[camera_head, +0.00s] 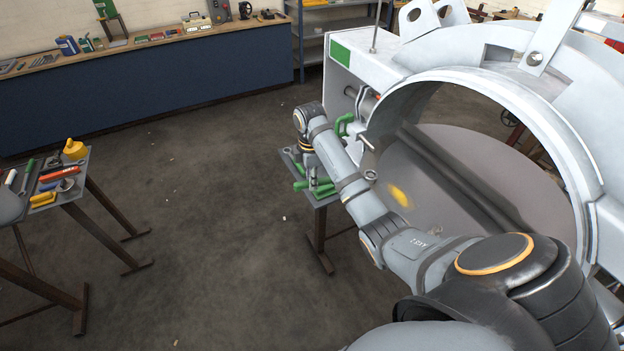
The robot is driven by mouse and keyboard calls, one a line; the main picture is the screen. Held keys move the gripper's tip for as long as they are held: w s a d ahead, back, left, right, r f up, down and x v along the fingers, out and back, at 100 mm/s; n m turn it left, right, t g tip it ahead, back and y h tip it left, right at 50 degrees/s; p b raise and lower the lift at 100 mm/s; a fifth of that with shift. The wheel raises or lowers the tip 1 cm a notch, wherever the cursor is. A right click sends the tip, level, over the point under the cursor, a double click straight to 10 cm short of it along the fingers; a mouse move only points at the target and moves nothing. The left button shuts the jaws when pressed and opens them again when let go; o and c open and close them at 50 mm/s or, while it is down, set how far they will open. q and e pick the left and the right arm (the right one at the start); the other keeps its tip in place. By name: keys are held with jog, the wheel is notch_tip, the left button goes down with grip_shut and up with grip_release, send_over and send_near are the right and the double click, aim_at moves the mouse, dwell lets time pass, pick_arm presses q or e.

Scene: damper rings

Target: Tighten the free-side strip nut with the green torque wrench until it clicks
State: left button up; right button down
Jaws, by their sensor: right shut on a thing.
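My right arm comes in from the lower right and its wrist bends down over a small stand beside the big ring housing. My right gripper (313,178) is small and partly hidden by the forearm. It is shut on a green tool (322,188) at the stand; I cannot tell for certain that this is the torque wrench. Another green, hooked piece (344,125) sits at the housing's left edge. A short metal rod (366,143) sticks out near it. I cannot make out the strip nut. My left gripper is out of view.
The large grey ring housing (455,75) fills the right side. A long blue workbench (180,82) runs along the back. The floor between is clear.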

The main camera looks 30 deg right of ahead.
jog(key=shift+f, duration=1.1)
dwell(0.8)
jog(key=shift+w+d+r, duration=0.1)
jog(key=shift+w+d, duration=0.1)
jog(key=shift+d, duration=0.05)
dwell(0.9)
jog(key=shift+r, duration=0.15)
dwell(0.6)
jog(key=shift+r, duration=0.35)
jog(key=shift+a+r, duration=0.1)
jog(key=shift+r, duration=0.3)
dwell(0.3)
